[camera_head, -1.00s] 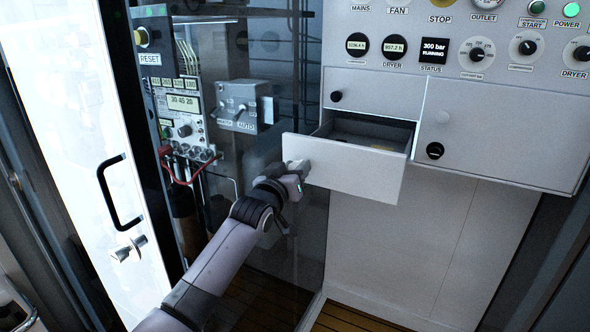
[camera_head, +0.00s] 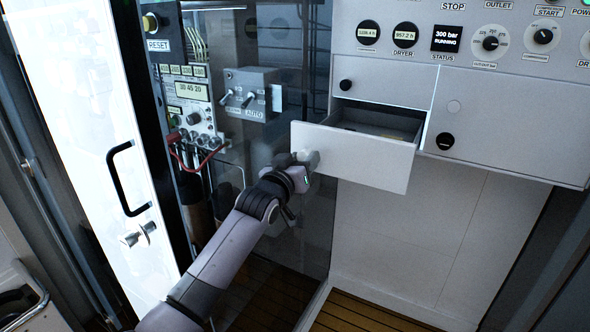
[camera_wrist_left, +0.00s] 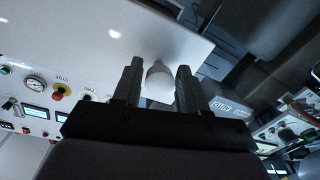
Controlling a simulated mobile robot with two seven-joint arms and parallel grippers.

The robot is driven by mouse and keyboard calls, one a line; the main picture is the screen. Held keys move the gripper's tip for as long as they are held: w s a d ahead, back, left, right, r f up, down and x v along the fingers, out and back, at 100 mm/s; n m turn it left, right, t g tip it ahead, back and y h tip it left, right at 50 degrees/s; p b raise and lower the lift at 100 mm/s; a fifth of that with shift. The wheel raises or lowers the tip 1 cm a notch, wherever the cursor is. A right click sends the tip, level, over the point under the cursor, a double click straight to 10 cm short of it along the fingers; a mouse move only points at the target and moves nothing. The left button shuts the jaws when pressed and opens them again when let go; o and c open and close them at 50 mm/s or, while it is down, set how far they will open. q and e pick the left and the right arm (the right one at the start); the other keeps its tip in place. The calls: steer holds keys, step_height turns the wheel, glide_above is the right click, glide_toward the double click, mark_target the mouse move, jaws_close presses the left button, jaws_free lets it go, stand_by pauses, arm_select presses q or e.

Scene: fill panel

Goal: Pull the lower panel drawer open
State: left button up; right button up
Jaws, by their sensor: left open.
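The lower panel drawer (camera_head: 360,156) stands pulled out from the white panel, and its inside shows from above. My left gripper (camera_head: 303,166) is at the left end of the drawer front. In the left wrist view, a round pale knob (camera_wrist_left: 159,82) sits between the two dark fingers of my left gripper (camera_wrist_left: 157,88). The fingers are open, with a gap visible beside the knob. In the head view the knob is mostly hidden by the gripper. My right gripper is in neither view.
A closed upper front with a black knob (camera_head: 346,85) is above the drawer. A panel door with a black knob (camera_head: 445,141) is to its right. A glass cabinet with switches (camera_head: 250,95) stands behind my arm. A white door with a black handle (camera_head: 122,180) is at left.

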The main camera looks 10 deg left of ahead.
arm_select(q)
steer(key=v, duration=0.6)
steer(key=shift+f, duration=0.1)
stand_by(0.4)
steer(key=s+a+f+g+y, duration=0.1)
steer(key=s+a+f, duration=0.2)
steer(key=s+f, duration=0.55)
steer(key=s+a+f+g+y, duration=0.15)
steer(key=s+a+f, duration=0.3)
steer(key=f, duration=0.75)
steer(key=s+a+f+g, duration=0.1)
steer(key=s+f, duration=0.2)
steer(key=s, duration=0.4)
steer(key=s+a+f+m+g, duration=0.1)
steer(key=s+f, duration=0.3)
steer(key=s, duration=0.4)
steer(key=s+a+f+g+y, duration=0.1)
steer(key=s+a+f+g, duration=0.1)
steer(key=s, duration=0.6)
step_height(320, 180, down, 3)
steer(key=shift+a+r+m, duration=0.25)
steer(key=shift+a+m, duration=0.05)
steer(key=shift+a, duration=0.35)
steer(key=shift+w+p, duration=0.1)
steer(key=shift+p, duration=0.2)
